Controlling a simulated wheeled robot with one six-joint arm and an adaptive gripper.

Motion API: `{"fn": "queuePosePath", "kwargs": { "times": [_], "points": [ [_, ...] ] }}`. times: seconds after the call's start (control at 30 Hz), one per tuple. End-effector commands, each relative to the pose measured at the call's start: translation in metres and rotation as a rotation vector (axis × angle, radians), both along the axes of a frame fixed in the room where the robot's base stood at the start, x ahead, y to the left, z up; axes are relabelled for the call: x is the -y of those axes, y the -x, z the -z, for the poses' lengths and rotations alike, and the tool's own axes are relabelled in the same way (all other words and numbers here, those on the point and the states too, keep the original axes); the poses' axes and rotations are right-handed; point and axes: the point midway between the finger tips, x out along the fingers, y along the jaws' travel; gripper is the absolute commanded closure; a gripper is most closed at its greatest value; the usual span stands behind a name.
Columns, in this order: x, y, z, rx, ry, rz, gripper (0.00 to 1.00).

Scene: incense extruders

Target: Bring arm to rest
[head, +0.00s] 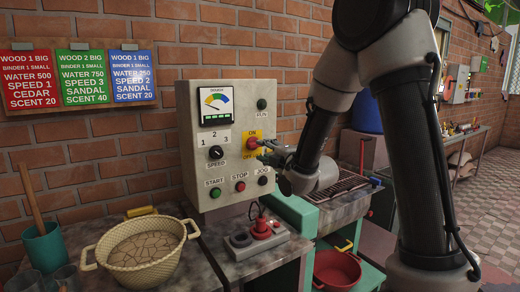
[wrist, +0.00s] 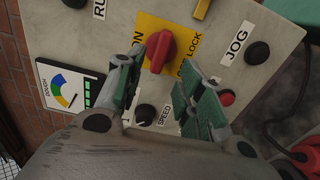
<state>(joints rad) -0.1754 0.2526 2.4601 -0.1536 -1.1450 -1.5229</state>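My arm (head: 410,120) is bent down from the upper right, and its end reaches left to the grey control panel (head: 190,115). My gripper (head: 268,150) is at the panel's right side, close to the red ON/OFF knob (head: 252,143). In the wrist view, my gripper (wrist: 165,68) has its green-padded fingers spread apart, with nothing held between them. The red knob (wrist: 160,50) shows just beyond the fingertips on its yellow plate. I cannot tell whether a finger touches it.
A cream woven basket (head: 135,255) and a teal cup (head: 42,247) stand on the worktop at left. A red device (head: 262,229) sits below the panel, and a red basin (head: 338,270) is lower right. Recipe cards (head: 82,77) hang on the brick wall.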

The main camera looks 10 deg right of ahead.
Motion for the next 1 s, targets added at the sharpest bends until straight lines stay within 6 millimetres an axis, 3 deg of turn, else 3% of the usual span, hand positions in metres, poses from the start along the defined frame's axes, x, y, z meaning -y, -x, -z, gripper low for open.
{"fn": "queuePosePath", "kwargs": {
  "times": [0.13,0.5,0.57,0.67,0.7,0.8,0.9,1.0],
  "points": [
    [0.003,0.01,0.0,0.0,0.0,0.0,0.62],
    [0.003,0.01,0.002,-0.023,-0.043,0.001,0.62],
    [0.005,0.011,0.018,-0.11,-0.099,0.01,0.62],
    [0.013,0.019,0.067,-0.365,-0.221,0.074,0.62],
    [0.018,0.028,0.093,-0.492,-0.275,0.122,0.62],
    [0.035,0.062,0.135,-0.781,-0.417,0.282,0.62],
    [0.056,0.109,0.148,-1.004,-0.561,0.489,0.62],
    [0.078,0.164,0.143,-1.169,-0.705,0.721,0.62]
  ]
}}
